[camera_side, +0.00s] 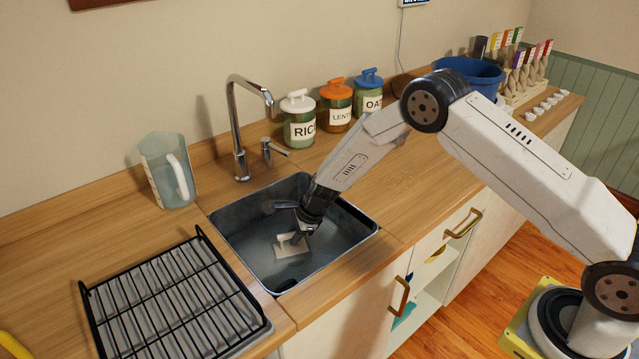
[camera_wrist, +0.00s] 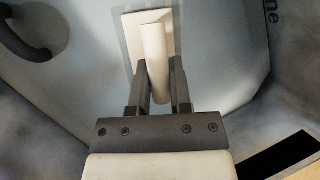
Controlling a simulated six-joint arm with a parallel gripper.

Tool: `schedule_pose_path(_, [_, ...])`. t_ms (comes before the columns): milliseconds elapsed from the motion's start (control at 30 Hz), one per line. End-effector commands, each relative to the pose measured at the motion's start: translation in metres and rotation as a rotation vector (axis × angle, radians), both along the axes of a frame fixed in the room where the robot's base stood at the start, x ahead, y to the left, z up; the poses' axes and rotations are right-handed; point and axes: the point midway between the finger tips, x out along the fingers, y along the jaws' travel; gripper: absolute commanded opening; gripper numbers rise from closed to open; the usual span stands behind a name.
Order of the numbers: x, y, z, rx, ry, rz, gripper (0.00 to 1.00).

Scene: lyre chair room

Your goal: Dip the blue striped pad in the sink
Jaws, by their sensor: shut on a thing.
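The sink (camera_side: 239,250) is a dark metal basin set in the wooden counter. A pale pad with an upright handle (camera_side: 291,247) is inside it, low in the basin. My gripper (camera_side: 301,233) reaches down into the sink. In the wrist view my gripper (camera_wrist: 158,78) is shut on the pad's pale handle, one finger on each side. The flat pad (camera_wrist: 133,30) shows behind the handle. No blue stripes show on its visible side; its underside is hidden. I cannot tell whether it touches the sink floor or any water.
A chrome tap (camera_side: 238,130) stands behind the sink. A clear jug (camera_side: 163,172) is at its left, and a black wire rack (camera_side: 170,300) lies in front of that. Three labelled jars (camera_side: 299,130) stand behind right.

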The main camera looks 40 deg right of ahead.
Motion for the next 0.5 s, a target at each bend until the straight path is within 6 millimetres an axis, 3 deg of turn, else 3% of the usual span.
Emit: schedule_pose_path(500, [-0.0098,0.0001,0.0002,0.0,0.0,0.0,0.0])
